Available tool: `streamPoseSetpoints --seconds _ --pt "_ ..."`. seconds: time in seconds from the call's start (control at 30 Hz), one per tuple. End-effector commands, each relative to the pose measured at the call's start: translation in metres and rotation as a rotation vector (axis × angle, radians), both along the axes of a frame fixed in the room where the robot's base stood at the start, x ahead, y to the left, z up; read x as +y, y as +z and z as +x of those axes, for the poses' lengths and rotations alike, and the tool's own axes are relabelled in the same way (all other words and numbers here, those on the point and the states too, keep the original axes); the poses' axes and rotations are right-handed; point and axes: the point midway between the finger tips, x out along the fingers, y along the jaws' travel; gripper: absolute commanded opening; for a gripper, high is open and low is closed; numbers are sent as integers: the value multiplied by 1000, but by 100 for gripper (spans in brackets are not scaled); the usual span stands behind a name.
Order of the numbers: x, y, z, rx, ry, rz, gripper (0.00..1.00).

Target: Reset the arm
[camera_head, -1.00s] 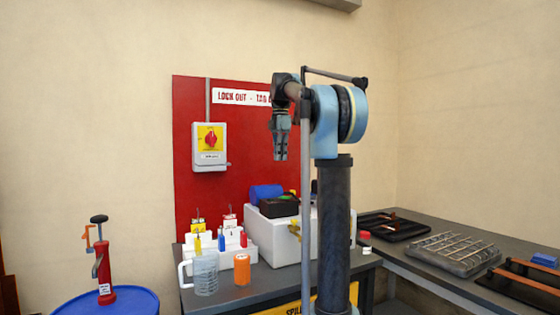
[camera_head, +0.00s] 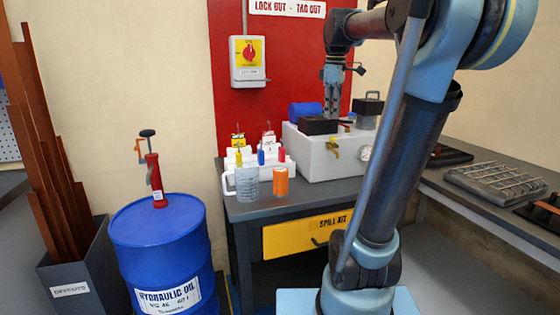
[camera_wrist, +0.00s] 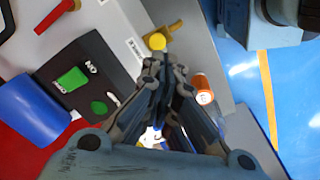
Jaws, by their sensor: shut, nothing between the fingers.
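My gripper (camera_head: 331,112) hangs fingers down in front of the red lock-out board (camera_head: 285,110), above the back of the grey bench (camera_head: 250,206). In the wrist view my gripper (camera_wrist: 165,72) has its fingers together with nothing between them. A white box (camera_head: 325,155) with a black panel (camera_head: 318,126) on top stands beneath it; in the wrist view the black panel (camera_wrist: 88,80) shows green and white markings left of the fingers. The gripper appears apart from the box.
A measuring jug (camera_head: 247,183) and an orange can (camera_head: 281,181) stand at the bench's front left. A blue oil drum (camera_head: 165,265) with a red hand pump (camera_head: 156,180) stands left of it. A wire rack (camera_head: 496,182) lies on the right-hand bench.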

Motion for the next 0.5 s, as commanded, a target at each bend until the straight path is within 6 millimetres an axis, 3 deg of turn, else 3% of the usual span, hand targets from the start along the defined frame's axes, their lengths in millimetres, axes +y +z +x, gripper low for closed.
streamPoseSetpoints --seconds 0.1,0.5 --pt "-3 -36 -33 -15 -144 12 0" --pt "-10 -171 -137 -65 -642 70 0"
